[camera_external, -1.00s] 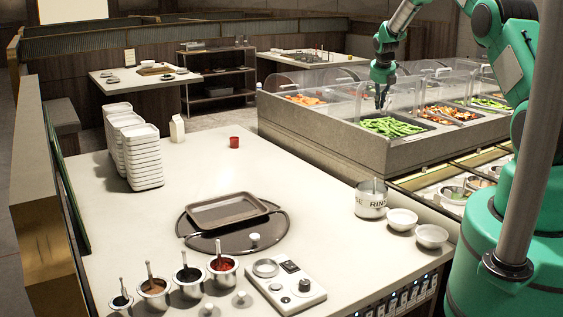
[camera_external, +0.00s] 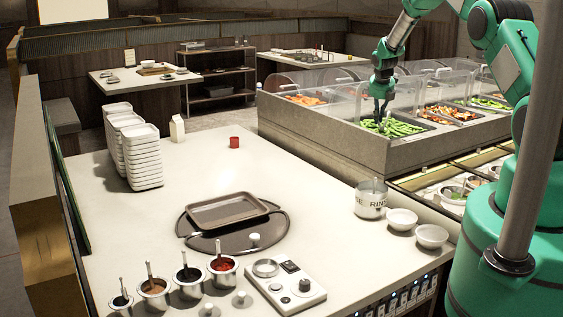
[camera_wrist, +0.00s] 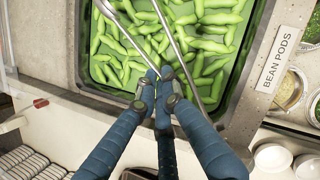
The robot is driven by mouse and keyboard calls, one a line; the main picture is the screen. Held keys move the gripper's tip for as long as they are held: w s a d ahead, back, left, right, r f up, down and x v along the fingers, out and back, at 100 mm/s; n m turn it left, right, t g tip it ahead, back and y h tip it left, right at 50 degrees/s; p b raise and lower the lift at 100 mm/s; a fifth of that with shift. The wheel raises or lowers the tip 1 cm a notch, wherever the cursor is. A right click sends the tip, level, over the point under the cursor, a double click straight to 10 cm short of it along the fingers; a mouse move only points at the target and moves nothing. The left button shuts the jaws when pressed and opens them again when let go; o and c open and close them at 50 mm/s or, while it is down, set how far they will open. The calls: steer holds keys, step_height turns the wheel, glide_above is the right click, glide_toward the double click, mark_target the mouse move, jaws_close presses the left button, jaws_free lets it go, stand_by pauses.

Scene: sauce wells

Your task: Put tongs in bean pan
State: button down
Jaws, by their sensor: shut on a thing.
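My gripper (camera_external: 382,88) is over the bean pan (camera_external: 427,129) at the near end of the food counter. In the wrist view my gripper (camera_wrist: 161,84) is shut on the metal tongs (camera_wrist: 170,30), whose two arms reach forward over the green bean pods. The pan (camera_wrist: 89,50) is full of these pods and has a dark rim. The tongs' far tips pass out of the top of the wrist view. I cannot tell whether the tongs touch the pods.
A label reading BEAN PODS (camera_wrist: 280,60) is beside the pan. Clear covers (camera_external: 345,85) stand along the counter. Pans of orange and red food (camera_external: 450,112) are close by. Small white bowls (camera_wrist: 272,157) sit at lower right in the wrist view.

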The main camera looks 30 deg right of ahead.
steer(key=shift+f+p, duration=0.3)
steer(key=shift+f, duration=1.5)
steer(key=shift+f, duration=0.15)
steer(key=c, duration=2.2)
jaws_free()
steer(key=b+v, duration=0.1)
steer(key=v, duration=1.1)
